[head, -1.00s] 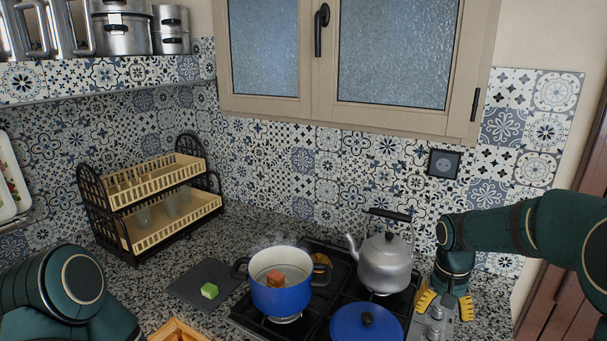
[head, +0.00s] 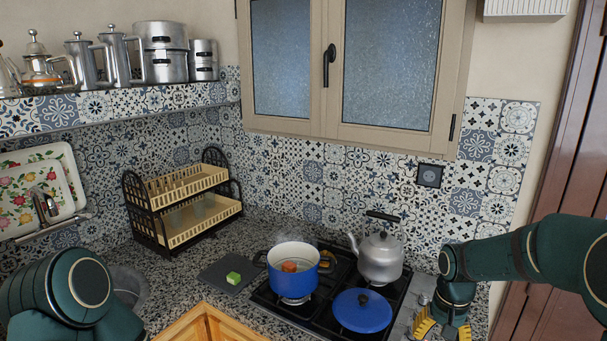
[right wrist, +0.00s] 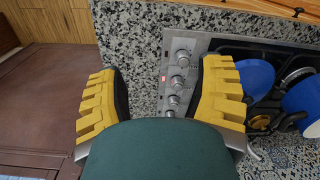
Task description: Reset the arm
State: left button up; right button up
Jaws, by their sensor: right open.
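My right arm comes in from the right in the head view. Its gripper (head: 441,329) has yellow fingers, points down and hangs by the stove's right end, near the knobs. In the right wrist view the right gripper (right wrist: 163,95) is open and empty, its two yellow fingers wide apart, with granite counter and the stove knobs (right wrist: 177,78) between and beyond them. My left arm shows at the lower left of the head view as dark green links only; its gripper is out of view.
On the stove (head: 271,297) stand a steaming blue pot (head: 291,277) with an orange-red piece inside, a grey kettle (head: 380,258) and a blue lid (head: 361,311). A green cube (head: 233,277) lies on a dark board (head: 216,276). A dish rack (head: 182,212) stands behind at left.

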jog(key=a+f+n+y+b, duration=0.15)
jog(key=a+f, duration=0.25)
jog(key=f, duration=0.4)
jog(key=a+f+b, duration=0.2)
jog(key=a+f, duration=0.2)
jog(key=f, duration=0.5)
pick_arm(q)
notch_tip(320, 180, down, 10)
jog(key=b, duration=0.4)
jog(key=shift+w+d+f+g+b, duration=0.25)
jog(key=shift+w+g+b, duration=0.05)
jog(key=shift+w+b, duration=0.1)
pick_arm(e)
jog(key=s+a+f+t+y, duration=0.1)
jog(key=s+a+f+y, duration=0.1)
jog(key=s+a+f, duration=0.9)
jog(key=s+f, duration=0.4)
jog(key=shift+t, duration=0.3)
